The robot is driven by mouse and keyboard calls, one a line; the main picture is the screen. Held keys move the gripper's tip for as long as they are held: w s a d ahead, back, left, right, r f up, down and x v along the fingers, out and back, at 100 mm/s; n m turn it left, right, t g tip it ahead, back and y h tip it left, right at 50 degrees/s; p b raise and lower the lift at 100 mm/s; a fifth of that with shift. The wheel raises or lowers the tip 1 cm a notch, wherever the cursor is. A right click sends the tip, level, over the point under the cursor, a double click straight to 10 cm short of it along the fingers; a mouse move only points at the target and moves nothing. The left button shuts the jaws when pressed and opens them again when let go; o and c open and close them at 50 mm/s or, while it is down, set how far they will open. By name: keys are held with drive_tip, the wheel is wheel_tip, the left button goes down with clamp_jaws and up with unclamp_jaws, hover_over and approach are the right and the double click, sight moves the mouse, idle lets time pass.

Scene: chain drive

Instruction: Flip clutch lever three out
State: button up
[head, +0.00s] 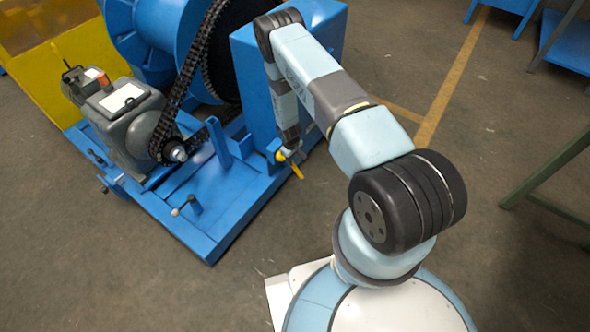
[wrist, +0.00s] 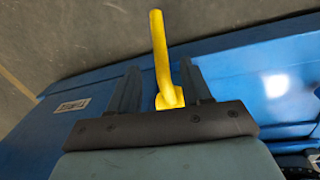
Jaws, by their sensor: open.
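A yellow lever (head: 297,171) sticks out from the near face of the blue machine housing, below my gripper (head: 289,152). In the wrist view the yellow lever (wrist: 160,50) rises between the two dark fingers of my gripper (wrist: 159,80). The fingers are apart, one on each side of the lever, with a gap visible on both sides. The lever's foot is partly hidden by the gripper body. I see no number on the lever, so I cannot tell that it is lever three.
A small lever with a pale knob (head: 176,211) stands on the blue base frame (head: 215,235). Open concrete floor (head: 415,60) lies right of the machine. A green stand (head: 550,165) is at the right edge.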

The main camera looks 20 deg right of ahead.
sight(295, 167)
drive_tip(key=f, duration=0.6)
drive_tip(key=d+f, duration=0.1)
drive_tip(key=f, duration=0.2)
drive_tip(key=shift+w+f, duration=0.3)
drive_tip(key=shift+f, duration=0.05)
drive_tip(key=shift+c, duration=0.5)
clamp_jaws()
